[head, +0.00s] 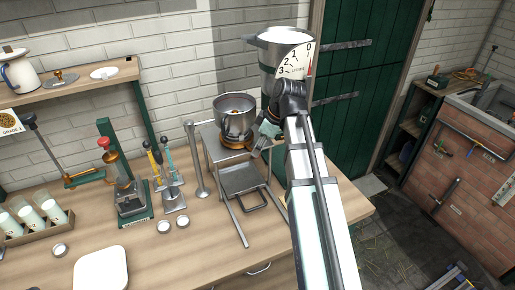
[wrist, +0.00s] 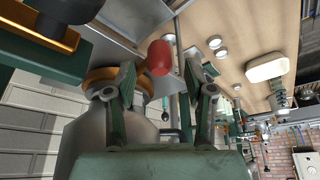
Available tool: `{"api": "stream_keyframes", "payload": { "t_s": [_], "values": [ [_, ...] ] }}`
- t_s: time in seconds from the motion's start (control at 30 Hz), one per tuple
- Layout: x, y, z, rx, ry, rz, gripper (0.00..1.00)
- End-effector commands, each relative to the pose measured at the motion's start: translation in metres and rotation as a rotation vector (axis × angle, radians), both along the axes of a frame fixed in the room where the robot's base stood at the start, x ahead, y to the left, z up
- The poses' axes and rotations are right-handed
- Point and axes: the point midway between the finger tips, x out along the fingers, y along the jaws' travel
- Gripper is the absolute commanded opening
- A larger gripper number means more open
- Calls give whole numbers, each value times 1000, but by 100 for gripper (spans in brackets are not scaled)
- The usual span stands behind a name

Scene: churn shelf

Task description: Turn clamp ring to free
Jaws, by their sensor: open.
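The clamp ring is an orange-brass band (head: 236,143) around the base of a steel bowl (head: 235,112) on a metal stand. In the wrist view the ring (wrist: 98,78) circles the metal vessel (wrist: 90,140). A red knob (wrist: 158,57) shows beside the ring; it seems to be the ring's handle, but the join is hidden by a finger. My gripper (head: 262,141) is just right of the ring. In the wrist view my gripper (wrist: 168,72) is open, with the knob between the finger lines, nearer the left finger. I cannot tell whether they touch.
A metal tray (head: 241,179) with a handle sits in front of the bowl. A large steel vessel with a dial (head: 294,62) stands behind my arm. Left are a post (head: 196,160), small lever tools and a press (head: 126,185). The front bench (head: 190,262) is mostly clear.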

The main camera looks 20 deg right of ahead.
Motion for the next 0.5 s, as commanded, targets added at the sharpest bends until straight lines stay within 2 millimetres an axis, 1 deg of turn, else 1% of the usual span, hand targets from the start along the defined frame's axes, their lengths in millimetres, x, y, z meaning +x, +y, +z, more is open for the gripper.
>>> {"api": "stream_keyframes", "payload": {
  "t_s": [0.03,0.3,0.5],
  "values": [
    [-1,-3,8,-1,-3,-1,54],
    [-11,-20,56,-1,-3,0,54],
    [-17,-29,83,0,-2,0,54]
  ]
}}
